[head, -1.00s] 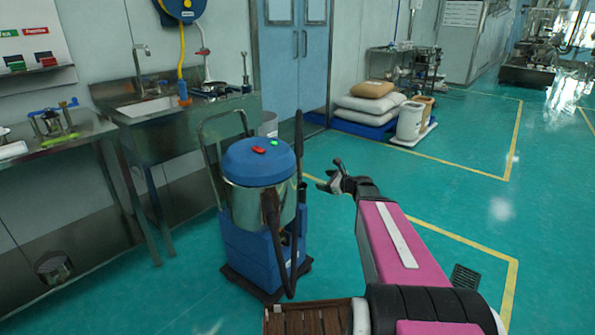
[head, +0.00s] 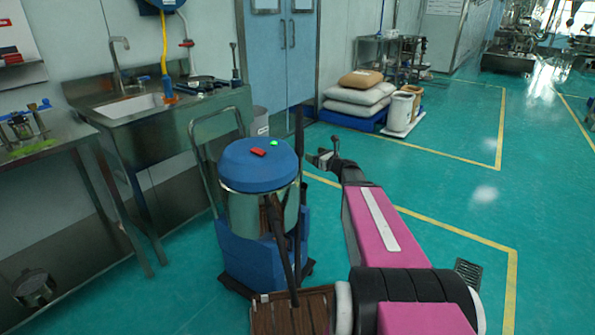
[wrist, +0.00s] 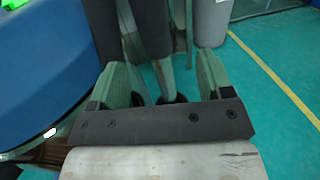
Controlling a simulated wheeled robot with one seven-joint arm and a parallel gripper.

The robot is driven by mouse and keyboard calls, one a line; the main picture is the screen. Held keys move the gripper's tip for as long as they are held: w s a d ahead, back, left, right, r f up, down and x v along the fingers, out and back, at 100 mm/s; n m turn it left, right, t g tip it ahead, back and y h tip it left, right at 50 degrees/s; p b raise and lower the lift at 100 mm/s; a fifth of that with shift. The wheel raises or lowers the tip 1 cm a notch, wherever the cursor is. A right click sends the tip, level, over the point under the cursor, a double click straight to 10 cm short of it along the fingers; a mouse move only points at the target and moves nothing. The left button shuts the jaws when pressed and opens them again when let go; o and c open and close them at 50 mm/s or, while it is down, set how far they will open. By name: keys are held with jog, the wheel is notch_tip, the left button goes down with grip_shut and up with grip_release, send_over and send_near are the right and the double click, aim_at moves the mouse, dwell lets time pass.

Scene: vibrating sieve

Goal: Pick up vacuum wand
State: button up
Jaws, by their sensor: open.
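The vacuum wand (head: 299,135) is a thin dark upright piece on the right side of the blue-topped vacuum (head: 258,165) in the head view. My gripper (head: 321,158) is just to the right of the wand there. In the wrist view my gripper (wrist: 164,72) is open, with its two greenish fingers apart. A dark upright piece (wrist: 151,28), which looks like the wand, shows in the gap between the fingers, narrowing to a thin tube below. I cannot tell how deep it is between them. The vacuum's blue lid (wrist: 45,70) fills the left of the wrist view.
The vacuum's metal push handle (head: 205,135) stands at its back left. A steel sink (head: 140,105) is behind it. The green floor to the right is clear.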

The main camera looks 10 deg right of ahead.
aim_at(303, 150)
jog(key=shift+s+a+x, duration=0.1)
jog(key=shift+a+x, duration=0.05)
jog(key=shift+x, duration=2.15)
jog(key=shift+s+a+x, duration=0.15)
jog(key=shift+a+x, duration=0.05)
jog(key=shift+x, duration=2.1)
jog(key=shift+f, duration=0.1)
jog(key=c, duration=1)
